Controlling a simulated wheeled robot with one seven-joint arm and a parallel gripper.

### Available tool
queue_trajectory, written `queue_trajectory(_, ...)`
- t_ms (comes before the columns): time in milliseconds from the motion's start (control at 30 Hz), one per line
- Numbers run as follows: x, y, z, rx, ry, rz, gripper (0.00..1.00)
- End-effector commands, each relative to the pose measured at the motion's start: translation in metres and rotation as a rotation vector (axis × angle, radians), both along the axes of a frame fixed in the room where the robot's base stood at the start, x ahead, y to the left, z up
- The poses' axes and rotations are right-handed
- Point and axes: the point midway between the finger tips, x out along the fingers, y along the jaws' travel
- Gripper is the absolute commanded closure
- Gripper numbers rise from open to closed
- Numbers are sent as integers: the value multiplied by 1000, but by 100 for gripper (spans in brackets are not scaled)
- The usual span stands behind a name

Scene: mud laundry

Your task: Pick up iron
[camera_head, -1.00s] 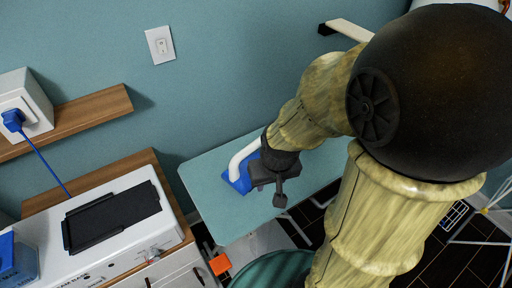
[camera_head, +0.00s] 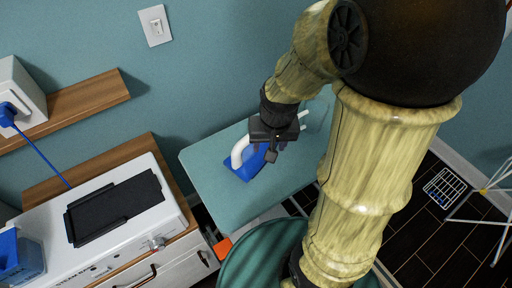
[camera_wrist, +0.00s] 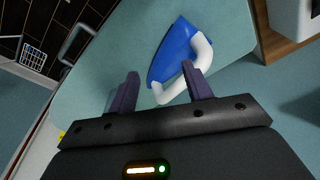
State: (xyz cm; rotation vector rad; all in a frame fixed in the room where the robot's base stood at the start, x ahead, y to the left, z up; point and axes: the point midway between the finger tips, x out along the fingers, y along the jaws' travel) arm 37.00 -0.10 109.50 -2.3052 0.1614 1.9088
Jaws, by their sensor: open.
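The iron has a blue body (camera_head: 250,165) and a white handle; it rests on the pale teal ironing board (camera_head: 215,175). In the wrist view the iron (camera_wrist: 172,50) lies just beyond my fingers, with its white handle (camera_wrist: 203,50) curving toward the right finger. My gripper (camera_head: 272,152) is over the board beside the iron and covers part of it in the head view. In the wrist view my gripper (camera_wrist: 160,90) is open, its two dark fingers spread apart. The right fingertip overlaps the handle in the picture; I cannot tell whether they touch.
A cabinet (camera_head: 170,268) with a white steam machine (camera_head: 140,225) stands left of the board. A wooden shelf (camera_head: 80,108) is on the wall above. A striped green round thing (camera_head: 262,258) is in front of the board. A wire rack (camera_head: 445,187) is on the dark floor at right.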

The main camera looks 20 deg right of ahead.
Motion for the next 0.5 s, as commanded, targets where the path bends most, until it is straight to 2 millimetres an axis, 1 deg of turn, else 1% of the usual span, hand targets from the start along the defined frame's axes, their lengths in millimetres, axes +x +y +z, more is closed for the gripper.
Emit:
queue_trajectory(33,14,1,17,17,25,-78,50)
queue_trajectory(100,34,1,30,41,62,-216,50)
queue_trajectory(200,64,2,46,62,114,-430,50)
queue_trajectory(300,89,4,57,68,152,-619,50)
queue_trajectory(400,106,7,62,68,173,-749,50)
queue_trajectory(500,113,8,62,68,181,-811,50)
